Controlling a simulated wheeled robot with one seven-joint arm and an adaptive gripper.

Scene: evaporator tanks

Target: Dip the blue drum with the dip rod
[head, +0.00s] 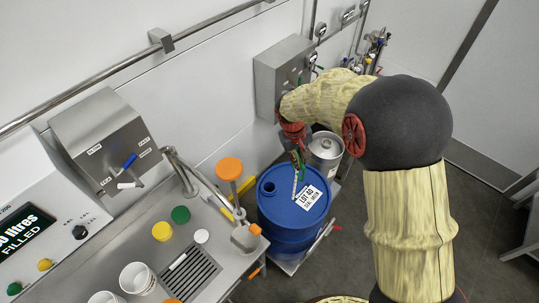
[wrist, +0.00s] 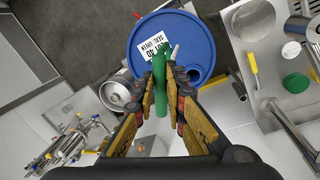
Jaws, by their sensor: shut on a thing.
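The blue drum (head: 285,225) stands upright beside the steel bench, with a white "LOT 40" label on its lid. An open round hole (head: 268,187) shows near the lid's left edge; in the wrist view the drum (wrist: 147,32) has the hole (wrist: 195,75) at its lower right. My gripper (head: 298,158) is above the drum, shut on the green handle of the dip rod (wrist: 160,88). The rod's pale, marked lower part (head: 294,186) hangs over the lid between the hole and the label, to the right of the hole. Whether its tip touches the lid cannot be told.
A steel can (head: 326,148) stands close behind the drum. The bench at left holds an orange-topped part (head: 229,168), green (head: 180,214) and yellow (head: 162,231) caps, white cups (head: 137,278) and a drain grate (head: 190,274). A grey wall box (head: 283,72) is behind my gripper.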

